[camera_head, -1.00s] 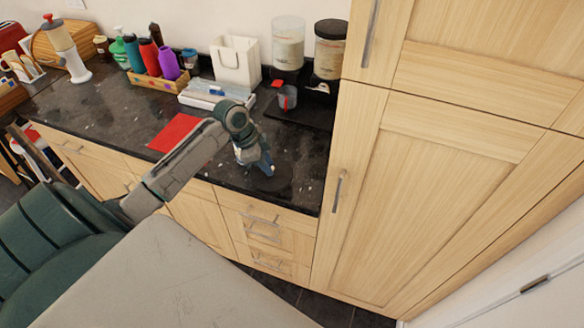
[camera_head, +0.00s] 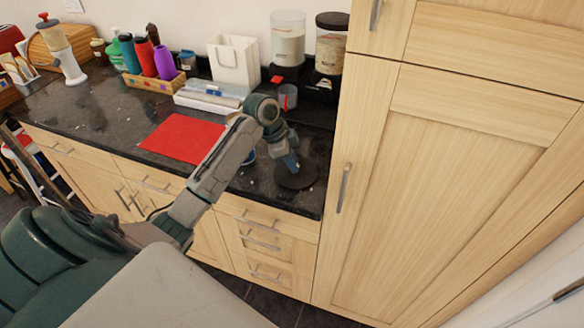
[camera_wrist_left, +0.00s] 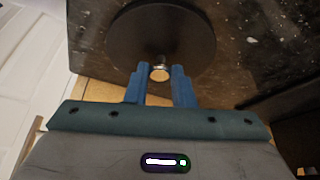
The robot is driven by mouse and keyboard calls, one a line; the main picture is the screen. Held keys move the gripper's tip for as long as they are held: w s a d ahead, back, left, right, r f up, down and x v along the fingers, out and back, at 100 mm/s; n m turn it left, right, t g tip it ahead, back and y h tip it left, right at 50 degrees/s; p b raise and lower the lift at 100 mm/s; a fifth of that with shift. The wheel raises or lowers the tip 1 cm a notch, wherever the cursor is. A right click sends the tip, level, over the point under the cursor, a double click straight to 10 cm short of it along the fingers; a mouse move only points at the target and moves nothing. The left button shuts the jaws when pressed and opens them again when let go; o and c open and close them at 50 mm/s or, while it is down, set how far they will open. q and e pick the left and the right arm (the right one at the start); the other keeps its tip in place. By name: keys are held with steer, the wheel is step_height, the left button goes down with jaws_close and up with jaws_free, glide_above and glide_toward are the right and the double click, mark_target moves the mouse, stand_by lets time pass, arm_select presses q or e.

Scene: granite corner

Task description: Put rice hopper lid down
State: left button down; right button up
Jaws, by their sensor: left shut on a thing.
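The dark round lid (camera_head: 296,179) is at my left gripper, over the right front part of the granite counter. In the left wrist view the lid (camera_wrist_left: 160,25) shows as a flat black disc with a small metal-and-wood knob (camera_wrist_left: 160,73). My left gripper (camera_head: 289,165) points down and is shut on the knob; its blue fingers (camera_wrist_left: 160,75) sit on both sides of it. I cannot tell whether the lid touches the counter. Two clear hoppers stand at the back: one pale-topped (camera_head: 287,45), one dark-topped (camera_head: 330,50). My right gripper is not in view.
A red mat (camera_head: 182,138) lies left of my arm. A blue-and-white item (camera_head: 248,157) is partly hidden behind the arm. A tall cabinet (camera_head: 430,180) bounds the right.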

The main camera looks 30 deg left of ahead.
arm_select(q)
steer(key=shift+f, duration=0.1)
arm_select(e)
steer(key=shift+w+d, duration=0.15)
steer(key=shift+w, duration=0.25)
arm_select(q)
steer(key=c, duration=1.4)
jaws_free()
steer(key=shift+o, duration=0.8)
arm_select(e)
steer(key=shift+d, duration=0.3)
arm_select(q)
steer(key=b+v, duration=0.3)
steer(key=v, duration=0.9)
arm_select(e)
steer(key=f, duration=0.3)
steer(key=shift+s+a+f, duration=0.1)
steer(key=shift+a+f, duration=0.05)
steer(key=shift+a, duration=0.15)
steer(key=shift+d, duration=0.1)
